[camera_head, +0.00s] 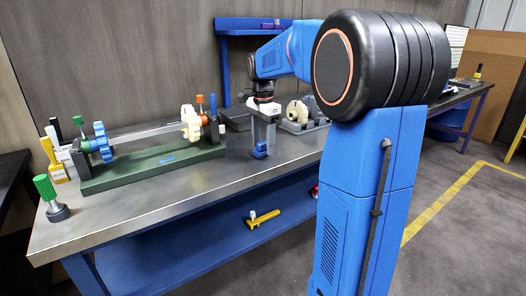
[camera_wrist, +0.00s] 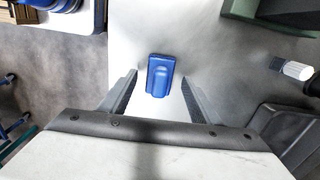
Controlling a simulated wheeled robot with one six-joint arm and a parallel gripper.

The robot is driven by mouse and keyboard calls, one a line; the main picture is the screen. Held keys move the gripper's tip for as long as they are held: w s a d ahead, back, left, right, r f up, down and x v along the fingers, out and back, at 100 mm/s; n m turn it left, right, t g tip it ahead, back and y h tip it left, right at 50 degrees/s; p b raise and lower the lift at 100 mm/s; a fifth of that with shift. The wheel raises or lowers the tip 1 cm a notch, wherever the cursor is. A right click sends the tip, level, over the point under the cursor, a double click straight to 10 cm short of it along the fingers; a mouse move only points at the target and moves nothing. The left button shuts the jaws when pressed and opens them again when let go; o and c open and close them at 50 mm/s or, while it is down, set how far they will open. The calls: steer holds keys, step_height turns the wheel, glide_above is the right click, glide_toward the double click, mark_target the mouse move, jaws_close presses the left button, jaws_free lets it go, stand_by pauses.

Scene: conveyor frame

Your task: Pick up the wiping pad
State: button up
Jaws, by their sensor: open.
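The wiping pad is a small blue block with a raised grip. It lies on the grey table top, and the wrist view shows this pad (camera_wrist: 160,76) ahead of my gripper (camera_wrist: 160,84), in line with the gap between the two fingers. The fingers stand apart on either side, and I see no contact with the pad. In the head view my gripper (camera_head: 263,146) points down over the table near its front edge, with the pad (camera_head: 259,151) at its fingertips. The exact height of the fingertips above the table is hard to tell.
A green base (camera_head: 150,168) carrying a clear roller and a blue gear (camera_head: 103,143) stands to the left. A grey fixture (camera_head: 303,115) with a cream part is to the right. A green-handled tool (camera_head: 50,196) stands at the left corner. A yellow tool (camera_head: 264,218) lies on the lower shelf.

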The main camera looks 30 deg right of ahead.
mark_target(263, 142)
steer(key=shift+f, duration=0.65)
steer(key=shift+c, duration=0.6)
steer(key=c, duration=1)
steer(key=shift+c, duration=0.2)
step_height(263, 142, up, 10)
steer(key=shift+r, duration=0.1)
steer(key=shift+o, duration=0.7)
